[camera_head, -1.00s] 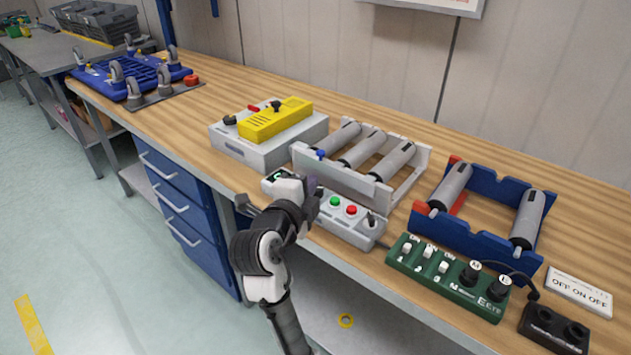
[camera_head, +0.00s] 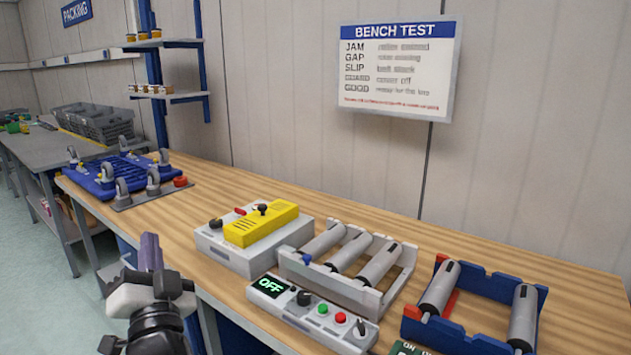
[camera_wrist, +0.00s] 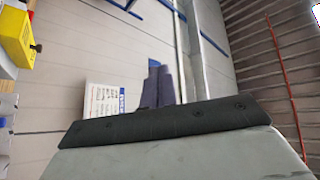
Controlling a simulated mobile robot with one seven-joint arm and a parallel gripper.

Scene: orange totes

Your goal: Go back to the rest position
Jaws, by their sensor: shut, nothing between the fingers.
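My gripper (camera_head: 150,252) is at the lower left in the head view, in front of the bench's front edge and pointing up. It is shut and empty, apart from everything on the bench. In the wrist view my gripper's fingers (camera_wrist: 161,85) are together, with the wall and the white sign behind them. The grey control box (camera_head: 312,315) stands on the bench to the right of my gripper, and its display reads OFF.
The wooden bench (camera_head: 222,185) carries a yellow pendant (camera_head: 262,223) on a grey box, a grey roller frame (camera_head: 375,295), a blue roller frame (camera_head: 480,278) and a blue wheeled frame (camera_head: 120,172). A BENCH TEST sign (camera_head: 398,75) hangs on the wall. Floor shows at left.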

